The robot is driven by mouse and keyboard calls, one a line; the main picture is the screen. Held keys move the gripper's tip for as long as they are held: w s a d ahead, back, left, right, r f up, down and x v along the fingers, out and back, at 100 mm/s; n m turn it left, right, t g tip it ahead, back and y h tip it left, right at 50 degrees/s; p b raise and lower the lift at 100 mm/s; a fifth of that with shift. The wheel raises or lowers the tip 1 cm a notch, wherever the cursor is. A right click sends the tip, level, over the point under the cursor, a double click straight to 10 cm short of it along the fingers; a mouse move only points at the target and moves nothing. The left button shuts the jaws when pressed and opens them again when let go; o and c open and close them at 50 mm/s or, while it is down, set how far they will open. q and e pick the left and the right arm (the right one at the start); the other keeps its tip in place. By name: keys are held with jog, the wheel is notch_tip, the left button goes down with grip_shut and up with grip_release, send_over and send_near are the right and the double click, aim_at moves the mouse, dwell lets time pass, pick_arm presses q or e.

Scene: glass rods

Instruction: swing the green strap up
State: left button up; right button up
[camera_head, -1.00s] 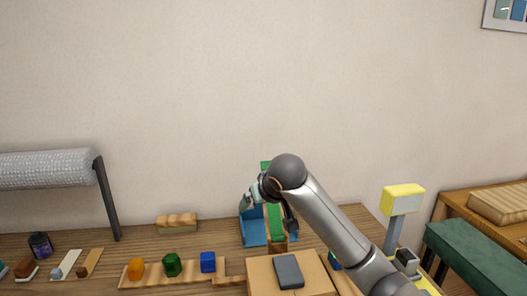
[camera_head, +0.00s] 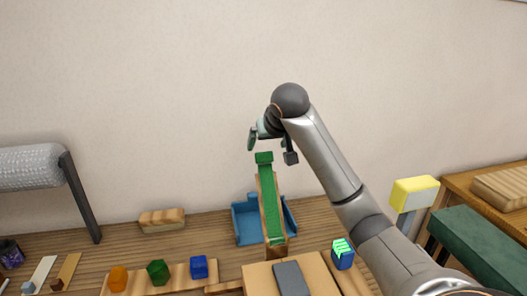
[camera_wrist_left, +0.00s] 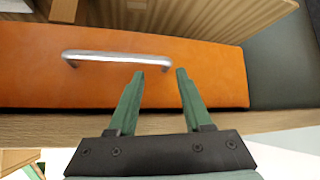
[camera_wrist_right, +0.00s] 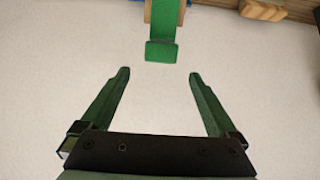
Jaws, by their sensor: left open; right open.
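The green strap (camera_head: 268,200) lies along a narrow wooden piece in the head view, its wider green end tab pointing up toward the wall. Its lower end is by a small wooden block above the blue tray (camera_head: 247,228). My right gripper (camera_head: 270,145) is open and empty just above the tab, apart from it. In the right wrist view the strap's tab (camera_wrist_right: 160,51) lies just beyond and between the open fingertips. My left gripper (camera_wrist_left: 160,72) is open and empty in the left wrist view, in front of an orange drawer front (camera_wrist_left: 215,70) with a silver handle (camera_wrist_left: 100,57).
A cardboard box (camera_head: 318,277) bearing a grey slab (camera_head: 290,278) stands in front of the strap. A wooden strip with orange, green and blue blocks (camera_head: 198,267) lies to its left. A yellow-topped post (camera_head: 412,192) stands right. The wall above is clear.

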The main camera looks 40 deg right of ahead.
jog(key=x, duration=0.6)
jog(key=shift+w+d+f, duration=0.1)
jog(key=shift+w+f, duration=0.15)
jog(key=shift+w, duration=0.05)
grip_shut()
dwell(0.4)
